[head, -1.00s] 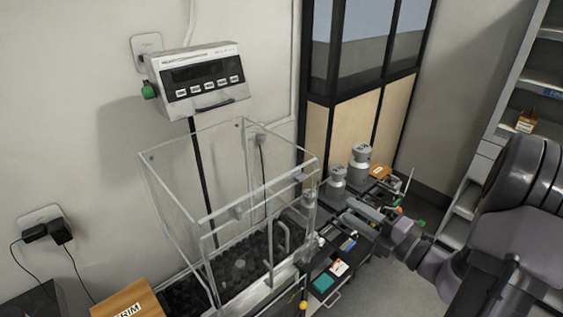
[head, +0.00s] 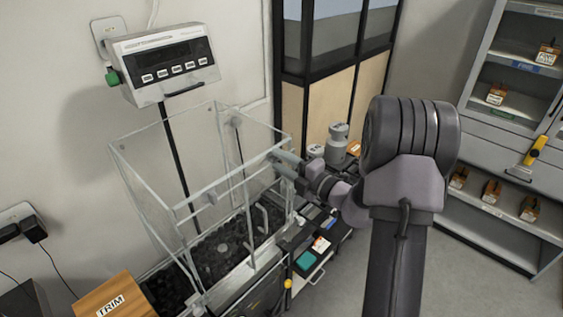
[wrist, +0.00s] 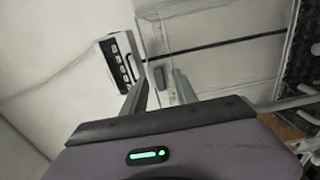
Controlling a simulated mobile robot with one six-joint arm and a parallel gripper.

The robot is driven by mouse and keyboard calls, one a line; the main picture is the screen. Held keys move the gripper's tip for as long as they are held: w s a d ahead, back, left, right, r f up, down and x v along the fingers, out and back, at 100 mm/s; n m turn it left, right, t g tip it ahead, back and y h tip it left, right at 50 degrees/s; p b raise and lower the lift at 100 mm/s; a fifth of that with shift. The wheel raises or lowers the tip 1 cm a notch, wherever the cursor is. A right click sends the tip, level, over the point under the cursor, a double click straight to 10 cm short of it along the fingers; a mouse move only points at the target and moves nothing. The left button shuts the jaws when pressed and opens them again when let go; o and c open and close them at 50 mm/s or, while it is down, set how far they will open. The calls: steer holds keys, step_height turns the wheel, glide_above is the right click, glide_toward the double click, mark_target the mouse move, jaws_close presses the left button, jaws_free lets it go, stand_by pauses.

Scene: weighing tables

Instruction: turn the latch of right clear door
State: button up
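The clear case (head: 148,200) stands on the bench at the left, with the right clear door on its side towards my arm. My gripper (head: 277,162) is at the upper part of that side, its two fingers apart. In the wrist view a small grey piece, which looks like the latch (wrist: 159,77), shows between the fingers of my gripper (wrist: 158,88), with a gap on either side. I cannot tell whether a finger touches it. In the head view my fingers cover the latch. A handle (head: 265,218) shows lower on the case.
The weighing display (head: 165,65) is on the wall above the case. A TRIM box (head: 115,297) stands at the front left. Grey weights (head: 338,137) and small items stand on the bench behind my arm. Shelves (head: 500,125) are at the right, with open floor before them.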

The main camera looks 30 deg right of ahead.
jaws_close()
steer(key=shift+n, duration=0.4)
steer(key=shift+f+n+b, duration=0.15)
steer(key=shift+n+b, duration=5.55)
steer(key=shift+n, duration=2.8)
steer(key=shift+o, duration=0.2)
jaws_free()
